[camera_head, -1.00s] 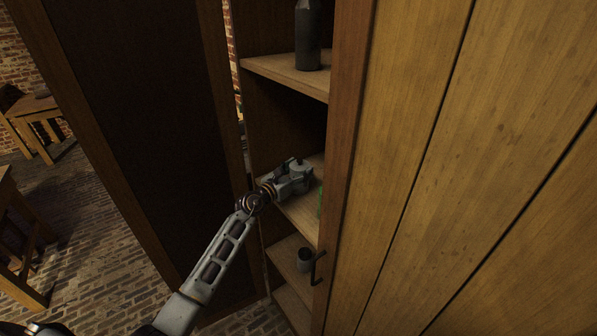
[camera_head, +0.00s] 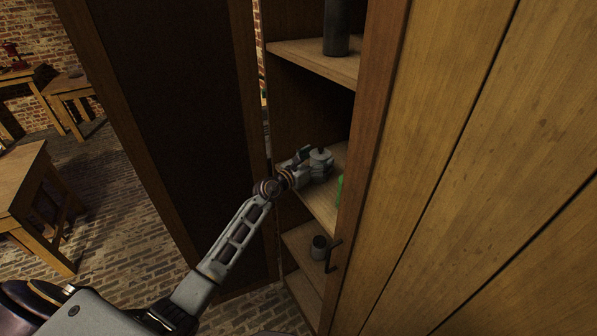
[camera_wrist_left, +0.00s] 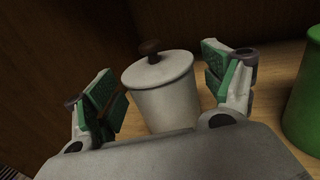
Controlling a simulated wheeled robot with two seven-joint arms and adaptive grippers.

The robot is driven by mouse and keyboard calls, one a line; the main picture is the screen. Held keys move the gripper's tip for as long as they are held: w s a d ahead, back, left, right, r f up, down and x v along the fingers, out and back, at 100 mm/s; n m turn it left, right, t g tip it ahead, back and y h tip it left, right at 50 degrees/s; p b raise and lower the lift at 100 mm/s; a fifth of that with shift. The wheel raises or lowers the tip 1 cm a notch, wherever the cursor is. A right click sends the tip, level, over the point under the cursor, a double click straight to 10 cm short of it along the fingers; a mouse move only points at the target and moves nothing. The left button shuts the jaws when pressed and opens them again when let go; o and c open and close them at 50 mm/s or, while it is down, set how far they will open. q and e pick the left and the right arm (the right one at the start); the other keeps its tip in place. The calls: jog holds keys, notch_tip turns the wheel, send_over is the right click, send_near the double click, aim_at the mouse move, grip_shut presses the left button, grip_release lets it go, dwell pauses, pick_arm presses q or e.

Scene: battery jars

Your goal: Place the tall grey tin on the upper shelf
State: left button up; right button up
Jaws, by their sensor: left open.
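A pale grey lidded tin (camera_wrist_left: 163,88) with a dark knob stands upright between the two green-padded fingers of my left gripper (camera_wrist_left: 172,85) in the left wrist view. The jaws are open, with a gap visible on the left side. In the head view my left gripper (camera_head: 310,166) reaches into the cupboard at the middle shelf (camera_head: 322,204); the tin shows small there (camera_head: 321,161). A taller dark grey, bottle-like vessel (camera_head: 337,30) stands on the upper shelf (camera_head: 315,63), its top cut off. I cannot tell which is the task's tin. My right gripper is out of view.
A green jar (camera_wrist_left: 303,105) stands right of the tin on the middle shelf. The open dark door (camera_head: 165,110) is left of my arm; the plank door (camera_head: 470,170) is right. The upper shelf's left part is clear.

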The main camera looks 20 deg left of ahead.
pick_arm(q)
jog(key=shift+b+v, duration=0.35)
jog(key=shift+v, duration=2.35)
jog(key=shift+b+v, duration=0.5)
jog(key=shift+v, duration=2.5)
jog(key=shift+f, duration=0.1)
